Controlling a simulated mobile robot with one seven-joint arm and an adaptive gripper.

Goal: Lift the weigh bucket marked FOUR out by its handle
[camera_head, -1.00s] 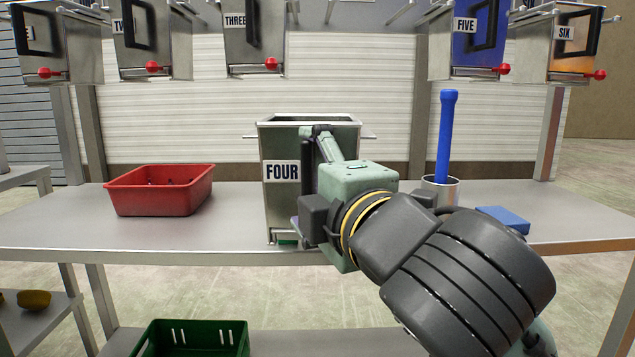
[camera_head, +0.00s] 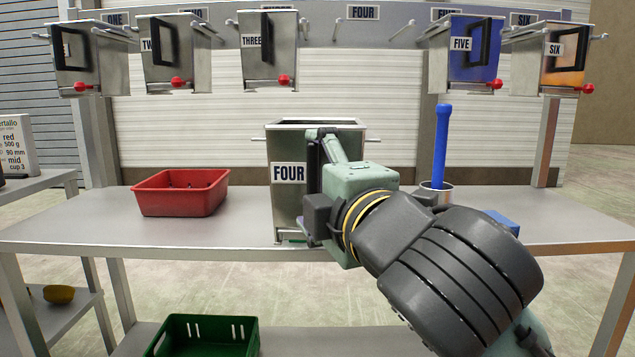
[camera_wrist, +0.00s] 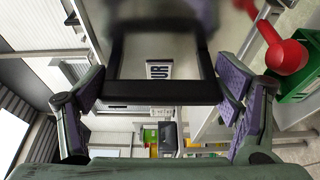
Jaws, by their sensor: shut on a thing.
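The steel weigh bucket marked FOUR (camera_head: 285,215) hangs upright in front of the rack, away from the row of other buckets. Its base shows near the table's front edge; I cannot tell whether it touches. My gripper (camera_head: 316,180) is at the bucket's front right side, shut on its black handle. In the wrist view, the square handle (camera_wrist: 160,93) lies between the purple pads of my gripper (camera_wrist: 163,88). My wrist hides part of the bucket's right side. A red knob (camera_wrist: 286,56) shows at the right of the wrist view.
Buckets marked TWO (camera_head: 175,60), THREE (camera_head: 285,55), FIVE (camera_head: 485,50) and SIX (camera_head: 562,60) hang behind. The table (camera_head: 90,215) bears a red tray (camera_head: 180,195), a metal cup (camera_head: 437,190) with a blue rod, and a blue block (camera_head: 502,220). A green crate (camera_head: 205,340) stands below.

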